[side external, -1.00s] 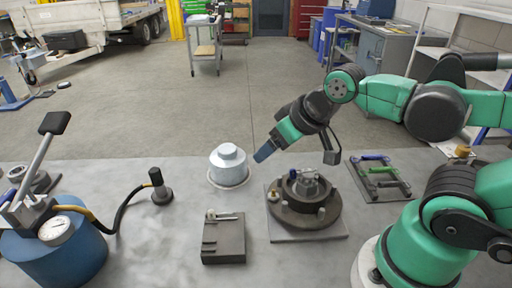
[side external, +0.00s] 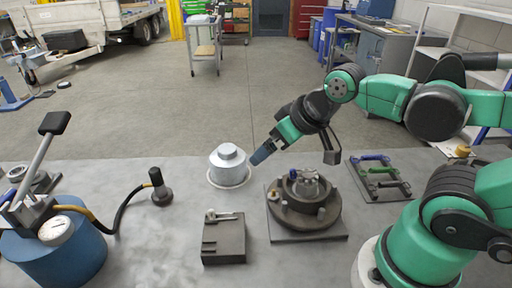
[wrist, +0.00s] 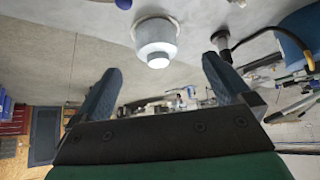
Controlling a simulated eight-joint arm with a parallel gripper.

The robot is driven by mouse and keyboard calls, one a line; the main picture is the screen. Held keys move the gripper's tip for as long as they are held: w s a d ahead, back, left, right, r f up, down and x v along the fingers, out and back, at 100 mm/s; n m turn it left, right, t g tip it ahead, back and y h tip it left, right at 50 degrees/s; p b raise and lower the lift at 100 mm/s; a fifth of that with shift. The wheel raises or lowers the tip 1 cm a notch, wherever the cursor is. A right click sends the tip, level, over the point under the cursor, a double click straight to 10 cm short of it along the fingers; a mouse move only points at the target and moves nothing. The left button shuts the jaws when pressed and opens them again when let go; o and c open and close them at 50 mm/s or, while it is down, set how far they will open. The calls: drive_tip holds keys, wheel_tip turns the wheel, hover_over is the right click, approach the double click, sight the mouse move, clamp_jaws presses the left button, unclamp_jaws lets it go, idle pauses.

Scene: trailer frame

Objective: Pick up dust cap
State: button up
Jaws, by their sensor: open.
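The dust cap (side external: 229,163) is a silvery stepped cylinder with a small knob on top. It stands upright on a pale ring on the grey table, left of the round hub. It also shows in the wrist view (wrist: 155,42), beyond and between my fingers. My gripper (side external: 256,158) is just right of the cap in the side view, its blue-grey fingers pointing down and left. The wrist view shows the two fingers (wrist: 163,72) spread wide with nothing between them. The fingers look apart from the cap.
A round hub (side external: 304,200) on a square plate stands right of the cap. A dark block (side external: 223,238) with a small tool lies in front. A blue pump (side external: 60,250) with a hose and black nozzle (side external: 161,190) is at left. A tool tray (side external: 379,180) lies at right.

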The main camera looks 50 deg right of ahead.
drive_tip(key=g, duration=0.4)
hover_over(228, 149)
drive_tip(key=s, duration=0.2)
wheel_tip(228, 149, down, 2)
drive_tip(key=shift+f, duration=0.1)
drive_tip(key=shift+x, duration=3)
drive_tip(key=shift+w, duration=0.1)
drive_tip(key=c, duration=1.4)
